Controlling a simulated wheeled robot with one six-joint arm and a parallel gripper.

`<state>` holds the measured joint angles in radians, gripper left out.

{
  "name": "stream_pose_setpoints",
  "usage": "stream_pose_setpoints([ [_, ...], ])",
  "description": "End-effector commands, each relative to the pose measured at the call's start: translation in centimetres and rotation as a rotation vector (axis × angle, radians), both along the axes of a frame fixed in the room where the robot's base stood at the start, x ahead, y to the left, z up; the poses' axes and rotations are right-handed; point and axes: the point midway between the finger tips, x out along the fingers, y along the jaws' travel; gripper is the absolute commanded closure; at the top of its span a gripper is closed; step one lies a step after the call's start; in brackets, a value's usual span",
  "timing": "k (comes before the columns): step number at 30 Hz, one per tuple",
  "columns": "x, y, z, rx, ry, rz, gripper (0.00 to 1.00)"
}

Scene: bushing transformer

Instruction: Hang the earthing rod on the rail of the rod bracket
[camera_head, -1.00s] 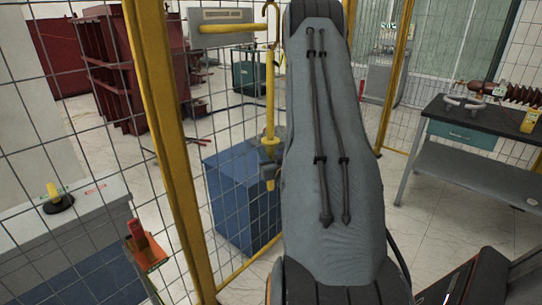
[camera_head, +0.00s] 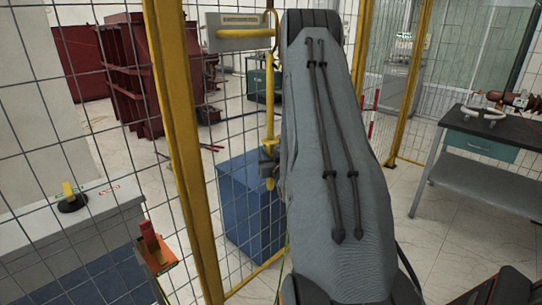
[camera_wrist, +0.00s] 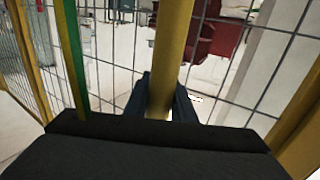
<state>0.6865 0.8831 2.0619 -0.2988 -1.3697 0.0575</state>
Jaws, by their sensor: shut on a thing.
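The earthing rod (camera_head: 270,92) is a long yellow rod, roughly upright, with a hook at its top. My gripper (camera_head: 268,168) is shut around its lower part. In the wrist view the yellow rod (camera_wrist: 171,50) stands between the dark fingers of my gripper (camera_wrist: 162,105). The rod bracket (camera_head: 232,20) is a pale labelled plate at the upper left of the rod, with a yellow rail (camera_head: 245,33) along its lower side. The rod's hook is beside the rail's right end in the picture; I cannot tell whether they touch. My arm hides what lies to the right.
A mesh fence with a yellow post (camera_head: 178,130) stands close at the left. A blue box (camera_head: 245,205) lies beyond the mesh. A dark-topped workbench (camera_head: 478,128) is at the right. A green strip (camera_wrist: 77,60) runs left of the rod in the wrist view.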

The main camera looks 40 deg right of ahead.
Motion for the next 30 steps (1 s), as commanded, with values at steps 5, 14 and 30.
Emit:
stream_pose_setpoints([
  [5,1.4,0.1,0.1,-0.003,-0.004,0.002,1.00],
  [14,2.9,0.2,-0.5,-0.001,-0.003,0.000,1.00],
  [30,2.8,0.2,-3.9,-0.001,-0.003,0.000,1.00],
])
